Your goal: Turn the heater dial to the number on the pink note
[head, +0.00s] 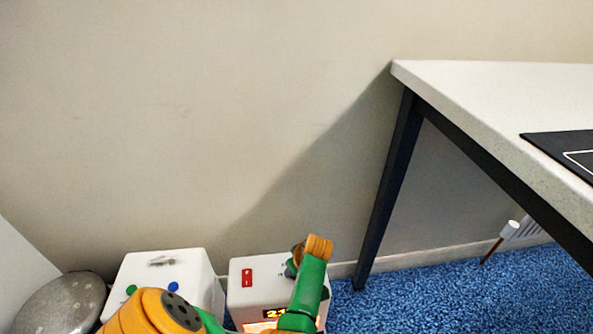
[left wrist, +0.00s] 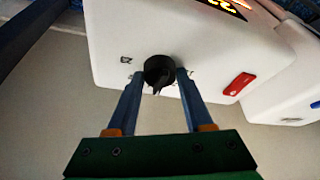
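The heater is a white box (head: 252,291) at the bottom of the head view, partly behind my arm. It has a red switch (head: 247,278) and a lit orange display (head: 275,314), only partly readable, starting with a 2. In the left wrist view its black dial (left wrist: 159,66) sits on the white face, with small printed marks beside it. My left gripper (left wrist: 159,77) has its blue fingers on either side of the dial, with slim gaps; contact is not clear. No pink note is visible. My right gripper is out of view.
A second white box (head: 165,270) with green and blue dots stands left of the heater. A round grey metal object (head: 62,303) is at the far left. A white table (head: 480,85) with dark legs is at right, above blue carpet (head: 420,297). The wall is behind.

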